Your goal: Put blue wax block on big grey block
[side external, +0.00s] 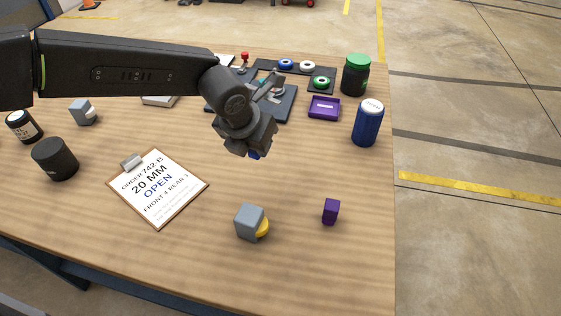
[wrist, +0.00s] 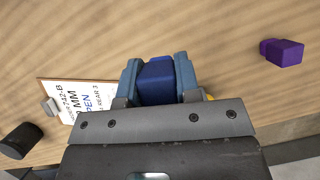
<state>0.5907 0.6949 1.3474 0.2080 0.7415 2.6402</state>
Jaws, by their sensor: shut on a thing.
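My gripper (wrist: 158,80) is shut on the blue wax block (wrist: 156,84), which sits between its two fingers. In the side external view the block's lower end (side external: 254,155) shows below my gripper (side external: 252,148), held above the table. A grey block (side external: 249,221) stands at the front of the table with a round yellow piece (side external: 263,228) against its right side. Another grey block (side external: 81,112) with a white piece stands at the back left; I cannot tell for sure which is the big one. In the wrist view the front grey block is hidden; a yellow bit (wrist: 210,97) shows beside a finger.
A purple block (side external: 330,211) stands right of the front grey block. A clipboard (side external: 158,188) lies to its left, near a black cylinder (side external: 55,159). A blue can (side external: 368,123), a green-lidded jar (side external: 356,75) and a purple tray (side external: 324,107) are at the back right.

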